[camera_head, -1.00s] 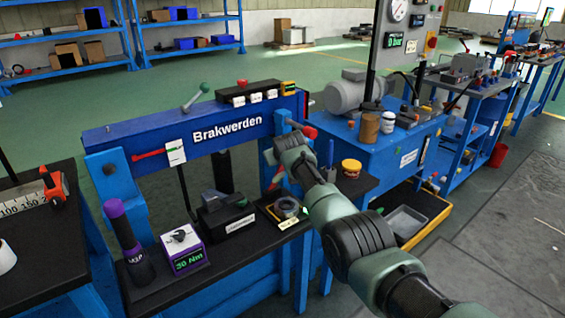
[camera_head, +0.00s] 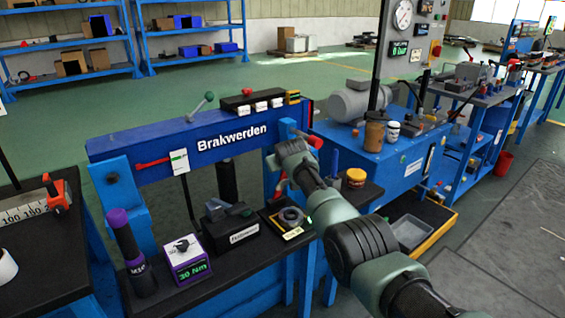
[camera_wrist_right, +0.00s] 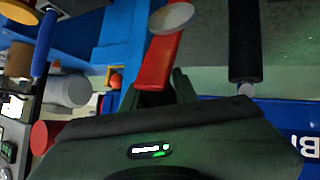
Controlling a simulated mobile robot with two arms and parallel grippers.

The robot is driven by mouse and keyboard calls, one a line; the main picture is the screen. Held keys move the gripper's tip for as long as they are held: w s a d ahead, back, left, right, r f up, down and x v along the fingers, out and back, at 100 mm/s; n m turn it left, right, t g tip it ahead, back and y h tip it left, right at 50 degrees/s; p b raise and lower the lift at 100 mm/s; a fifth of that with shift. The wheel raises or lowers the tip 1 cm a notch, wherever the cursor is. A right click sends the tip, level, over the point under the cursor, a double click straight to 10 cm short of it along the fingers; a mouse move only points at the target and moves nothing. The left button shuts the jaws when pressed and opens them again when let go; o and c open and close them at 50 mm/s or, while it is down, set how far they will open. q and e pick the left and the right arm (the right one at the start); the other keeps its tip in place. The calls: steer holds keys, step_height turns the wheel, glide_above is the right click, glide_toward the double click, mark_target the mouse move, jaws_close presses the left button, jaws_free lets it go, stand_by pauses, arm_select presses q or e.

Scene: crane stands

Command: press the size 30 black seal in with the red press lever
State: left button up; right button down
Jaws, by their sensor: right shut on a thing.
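The red press lever (camera_wrist_right: 160,62) fills the middle of the right wrist view, with a pale round end. My right gripper (camera_wrist_right: 165,88) is shut on it. In the head view my right gripper (camera_head: 289,150) is at the right post of the blue press frame (camera_head: 125,150), and a bit of red shows just below it. A dark ring (camera_head: 291,215) sits on a black block under the press, with a yellow label in front. I cannot read its size or tell whether it is the black seal. My left gripper is not in view.
The bench holds a purple-topped tool (camera_head: 130,255), a purple 30 Nm box (camera_head: 186,258) and a black labelled box (camera_head: 230,228). A jar with a yellow lid (camera_head: 355,178) stands right of my gripper. A blue pump cabinet (camera_head: 385,155) is behind.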

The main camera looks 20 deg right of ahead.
steer(key=shift+s+a+f, duration=0.2)
steer(key=shift+a+f, duration=0.15)
steer(key=shift+f, duration=0.25)
steer(key=c, duration=1.3)
jaws_free()
steer(key=shift+o, duration=1)
steer(key=shift+w+a, duration=0.1)
steer(key=shift+w, duration=0.1)
steer(key=shift+d+r, duration=0.3)
steer(key=shift+r, duration=0.05)
